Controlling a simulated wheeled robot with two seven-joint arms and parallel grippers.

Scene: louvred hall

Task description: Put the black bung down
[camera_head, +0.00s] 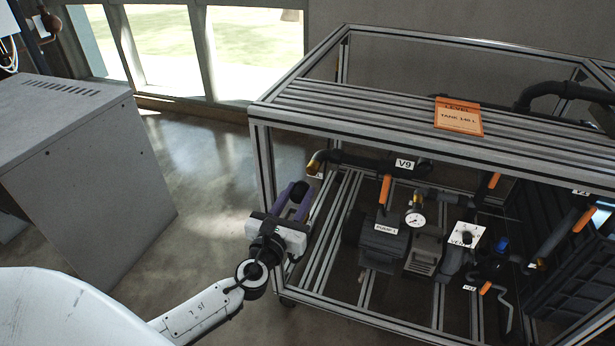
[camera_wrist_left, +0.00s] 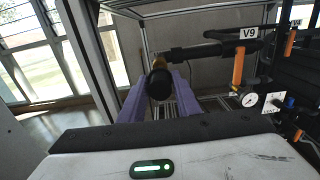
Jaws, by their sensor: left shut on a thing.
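My left gripper (camera_head: 294,196) is at the left end of the metal-framed rig, with its purple fingers pointing away from me. It is shut on the black bung (camera_wrist_left: 159,85), whose round dark end shows between the purple fingers in the left wrist view. In the head view the bung is mostly hidden by the fingers. A brass-ended pipe (camera_head: 314,165) labelled V9 lies just beyond and right of the fingertips. In the wrist view the bung overlaps the brass end; whether they touch I cannot tell. My right gripper is not in view.
Below are an orange valve handle (camera_head: 385,189), a pressure gauge (camera_head: 415,219) and a pump (camera_head: 384,243). A grey cabinet (camera_head: 90,190) stands left. The floor between (camera_head: 200,160) is clear.

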